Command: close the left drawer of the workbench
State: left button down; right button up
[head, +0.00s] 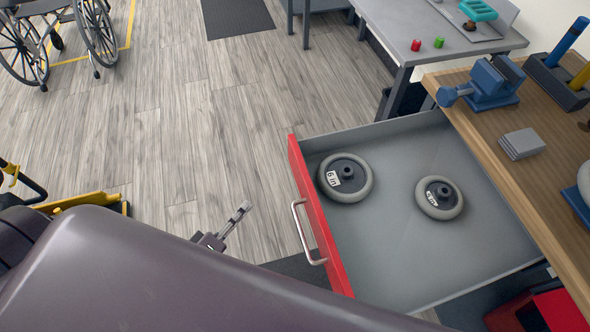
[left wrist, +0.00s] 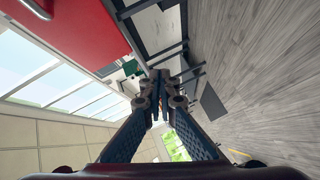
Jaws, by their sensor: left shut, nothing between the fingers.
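The drawer (head: 408,270) of the workbench (head: 545,160) is pulled well out. It has a red front, a grey inside and a silver bar handle (head: 304,232). Two grey wheels lie in it, a larger one (head: 345,178) near the front and a smaller one (head: 439,197) farther in. My left gripper (head: 245,208) is shut and empty, to the left of the red front and apart from the handle. In the left wrist view its fingers (left wrist: 160,85) meet at the tips, and the red drawer front (left wrist: 70,28) is at the upper left. My right gripper is out of view.
On the workbench are a blue vise (head: 490,84) and grey plates (head: 521,143). A grey table (head: 440,35) stands beyond the drawer. My arm hides the bottom left.

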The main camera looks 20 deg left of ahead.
pick_arm(q)
notch_tip(320, 180, up, 7)
jog(key=d+n+t+b, duration=0.1)
jog(key=n+t, duration=0.1)
jog(key=n, duration=0.2)
jog(key=p, duration=0.2)
send_near(289, 153)
jog(key=w+a, duration=0.2)
jog(key=w, duration=0.2)
jog(key=w+d, duration=0.2)
jog(key=d, duration=0.1)
jog(key=shift+n, duration=0.3)
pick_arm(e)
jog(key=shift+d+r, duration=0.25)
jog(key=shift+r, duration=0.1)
pick_arm(q)
jog(key=shift+f, duration=0.1)
